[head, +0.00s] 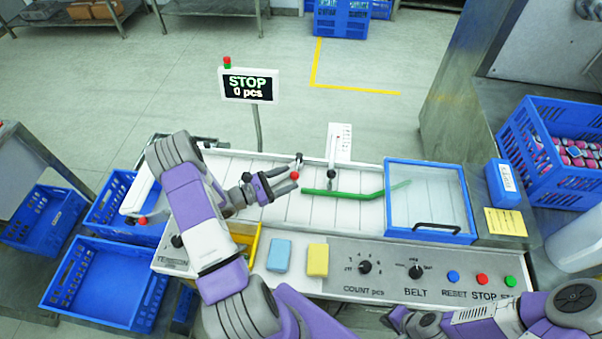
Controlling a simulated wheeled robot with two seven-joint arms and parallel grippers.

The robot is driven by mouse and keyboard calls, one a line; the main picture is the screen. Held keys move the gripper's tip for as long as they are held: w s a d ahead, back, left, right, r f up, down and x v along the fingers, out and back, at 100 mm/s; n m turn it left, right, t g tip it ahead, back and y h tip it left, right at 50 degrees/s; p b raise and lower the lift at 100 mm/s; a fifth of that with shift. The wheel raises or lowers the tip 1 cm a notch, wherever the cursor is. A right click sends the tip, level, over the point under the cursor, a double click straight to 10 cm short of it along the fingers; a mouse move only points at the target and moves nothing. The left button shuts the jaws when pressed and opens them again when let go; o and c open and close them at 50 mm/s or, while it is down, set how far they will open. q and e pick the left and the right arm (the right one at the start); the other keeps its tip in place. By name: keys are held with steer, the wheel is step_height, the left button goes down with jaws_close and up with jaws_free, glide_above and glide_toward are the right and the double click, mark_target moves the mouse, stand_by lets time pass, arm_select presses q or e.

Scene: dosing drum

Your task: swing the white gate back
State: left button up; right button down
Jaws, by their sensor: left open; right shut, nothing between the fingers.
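My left gripper (293,178) is open over the belt, left of the green guide. A red knob (295,175) shows between its fingertips; I cannot tell whether they touch it. A small grey post end (299,159) stands just behind the knob. The white gate is hard to pick out against the white slatted belt (350,210), and my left arm hides part of that area. A white upright piece (139,192) stands at the belt's left end, near another red knob (143,221); I cannot tell which piece is the gate. My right gripper (388,318) is shut and empty at the bottom edge.
A green guide (345,193) and a clear blue-framed cover (430,200) sit on the belt's right. The control panel (390,268) runs along the front. Blue (279,255) and yellow (317,260) blocks lie before the belt. The sign (248,85) reads STOP, 0 pcs.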

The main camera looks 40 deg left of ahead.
arm_select(q)
steer(key=x, duration=0.5)
steer(key=shift+w, duration=0.1)
jaws_close()
